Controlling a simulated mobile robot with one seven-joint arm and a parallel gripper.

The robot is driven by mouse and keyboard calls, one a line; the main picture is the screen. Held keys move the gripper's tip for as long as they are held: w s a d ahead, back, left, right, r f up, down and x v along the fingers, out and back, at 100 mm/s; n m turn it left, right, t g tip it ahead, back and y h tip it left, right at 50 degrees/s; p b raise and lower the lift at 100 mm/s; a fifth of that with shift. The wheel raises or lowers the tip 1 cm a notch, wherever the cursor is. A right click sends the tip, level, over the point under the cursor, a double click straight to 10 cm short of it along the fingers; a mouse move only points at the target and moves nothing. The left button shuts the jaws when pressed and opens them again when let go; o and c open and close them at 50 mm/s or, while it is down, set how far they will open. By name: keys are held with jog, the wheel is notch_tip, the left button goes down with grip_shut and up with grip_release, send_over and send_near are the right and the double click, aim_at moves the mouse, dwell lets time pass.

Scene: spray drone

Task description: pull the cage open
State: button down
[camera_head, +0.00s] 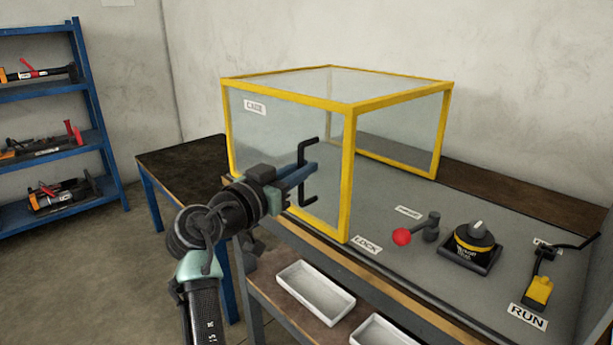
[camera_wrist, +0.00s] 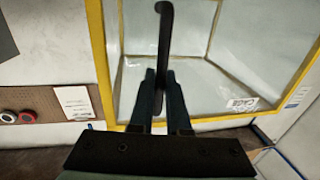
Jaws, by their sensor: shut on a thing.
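The cage (camera_head: 350,150) is a clear box with yellow edges, standing on the grey bench top in the head view. A label reading CAGE is on its front panel. A black bar handle (camera_head: 302,172) is fixed to that panel near the yellow corner post. My gripper (camera_head: 312,172) reaches in from the left and is shut on the handle. In the wrist view the handle (camera_wrist: 163,45) runs upright between the two fingers (camera_wrist: 160,80), with the cage's yellow frame (camera_wrist: 100,60) behind. The fingers hide part of the handle.
Right of the cage on the bench (camera_head: 385,225) are a red-knobbed lever (camera_head: 402,236), a black and yellow rotary switch (camera_head: 474,240) and a yellow RUN lever (camera_head: 538,290). White trays (camera_head: 315,292) sit on the lower shelf. A blue tool rack (camera_head: 50,140) stands at left.

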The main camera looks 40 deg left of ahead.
jog(key=c, duration=0.9)
grip_release()
jog(key=s+d, duration=0.2)
jog(key=s, duration=1.1)
jog(key=shift+p, duration=0.45)
jog(key=shift+w, duration=0.1)
